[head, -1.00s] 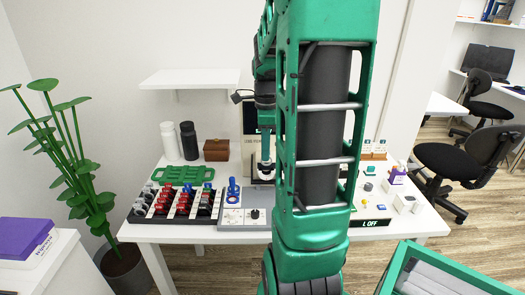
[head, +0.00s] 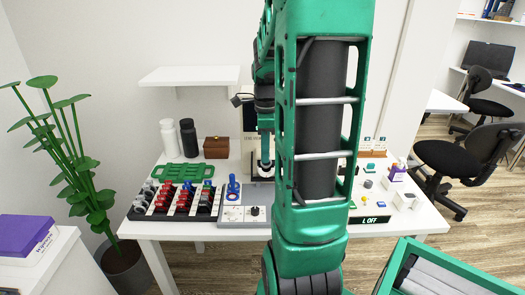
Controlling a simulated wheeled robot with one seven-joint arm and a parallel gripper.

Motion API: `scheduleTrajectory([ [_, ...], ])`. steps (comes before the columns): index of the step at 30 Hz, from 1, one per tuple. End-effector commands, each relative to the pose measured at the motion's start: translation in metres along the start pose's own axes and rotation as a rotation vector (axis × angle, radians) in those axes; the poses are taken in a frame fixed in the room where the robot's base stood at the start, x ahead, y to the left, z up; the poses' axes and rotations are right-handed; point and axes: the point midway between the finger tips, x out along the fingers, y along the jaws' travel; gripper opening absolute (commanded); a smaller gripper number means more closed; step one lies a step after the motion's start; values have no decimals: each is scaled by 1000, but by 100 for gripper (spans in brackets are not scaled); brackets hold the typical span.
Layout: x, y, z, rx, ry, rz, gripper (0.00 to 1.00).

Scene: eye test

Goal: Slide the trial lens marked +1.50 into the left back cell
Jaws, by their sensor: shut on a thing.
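My gripper (head: 265,170) is partly seen just left of my large green arm link, low over the middle back of the white table. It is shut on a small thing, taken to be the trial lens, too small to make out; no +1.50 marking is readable. A black lens case (head: 179,217) with rows of red, black and blue-topped pieces stands at the table's left front, left of my gripper. The left back cell cannot be made out; my arm hides the table's middle.
A grey panel (head: 233,220) with a blue joystick (head: 233,187) and a knob stands right of the case. Behind are a green openwork tray (head: 183,173), two bottles and a brown box (head: 216,147). Right of my arm are an "L OFF" sign (head: 370,220) and a white cup-like block (head: 405,201).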

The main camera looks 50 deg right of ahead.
Motion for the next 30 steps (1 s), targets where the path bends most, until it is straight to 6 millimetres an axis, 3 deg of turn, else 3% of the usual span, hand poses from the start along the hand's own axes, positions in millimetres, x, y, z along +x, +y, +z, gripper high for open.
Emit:
scheduleTrajectory([
  [22,12,0,0,0,0,0,0],
  [25,12,0,0,0,0,-1,27],
  [30,12,-2,0,0,0,-4,28],
])
